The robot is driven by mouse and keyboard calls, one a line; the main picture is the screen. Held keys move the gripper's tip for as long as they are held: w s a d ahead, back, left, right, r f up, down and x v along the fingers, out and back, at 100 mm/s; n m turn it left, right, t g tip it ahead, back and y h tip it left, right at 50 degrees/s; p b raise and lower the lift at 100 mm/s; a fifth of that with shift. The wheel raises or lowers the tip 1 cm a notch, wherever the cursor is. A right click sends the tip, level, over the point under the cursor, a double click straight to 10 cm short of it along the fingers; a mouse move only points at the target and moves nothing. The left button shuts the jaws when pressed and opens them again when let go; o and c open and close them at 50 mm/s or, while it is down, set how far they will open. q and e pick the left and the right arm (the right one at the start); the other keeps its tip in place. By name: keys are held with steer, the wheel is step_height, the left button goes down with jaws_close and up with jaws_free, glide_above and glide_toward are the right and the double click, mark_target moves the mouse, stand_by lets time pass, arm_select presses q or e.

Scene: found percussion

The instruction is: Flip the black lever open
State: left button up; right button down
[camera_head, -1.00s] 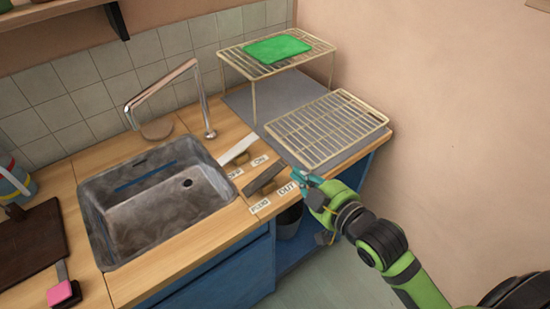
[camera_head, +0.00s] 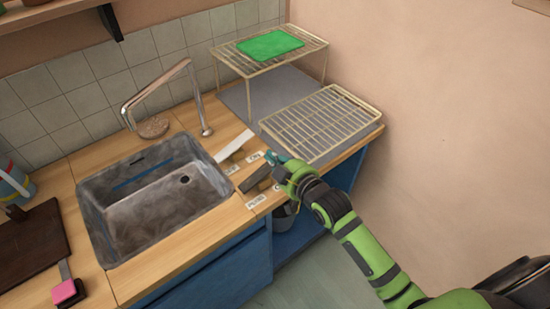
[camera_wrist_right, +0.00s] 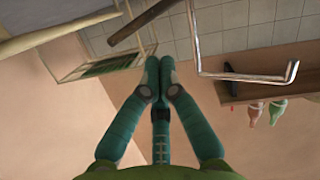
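The black lever (camera_head: 256,179) lies low over the wooden counter, right of the sink, in the head view. Its far end is partly hidden by my right gripper (camera_head: 270,157). The gripper is at that end, on the far right side of the lever; I cannot tell whether they touch. In the right wrist view a dark bar (camera_wrist_right: 146,24), probably this lever, shows beyond the fingertips. The right gripper (camera_wrist_right: 159,68) has its fingertips together there with nothing visible between them. A white lever (camera_head: 235,146) lies behind the black one. My left gripper is not in view.
The sink (camera_head: 150,205) is left of the levers, with a bent faucet (camera_head: 185,70) behind it. A low wire rack (camera_head: 320,122) is to the right, and a taller rack (camera_head: 230,60) holds a green sheet (camera_head: 270,45). Small printed labels (camera_head: 256,201) lie beside the levers.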

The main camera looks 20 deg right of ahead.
steer(key=shift+d+f, duration=0.3)
steer(key=shift+f, duration=0.5)
steer(key=shift+w+d+f+m, duration=0.1)
steer(key=shift+d+m, duration=0.1)
steer(key=shift+m, duration=0.1)
steer(key=shift+d+f+m+y, duration=0.25)
steer(key=shift+m+y, duration=0.15)
steer(key=shift+m, duration=0.1)
steer(key=shift+w+d+f, duration=0.1)
steer(key=shift+w+d+f+m+g+y+b, duration=0.15)
steer(key=shift+d+f+m+y+b, duration=0.2)
steer(key=shift+m, duration=0.35)
steer(key=shift+w+d+f+m+g+y+b, duration=0.1)
steer(key=shift+d+f+m+g+y+b, duration=0.1)
steer(key=shift+f+m, duration=0.4)
steer(key=shift+f, duration=0.15)
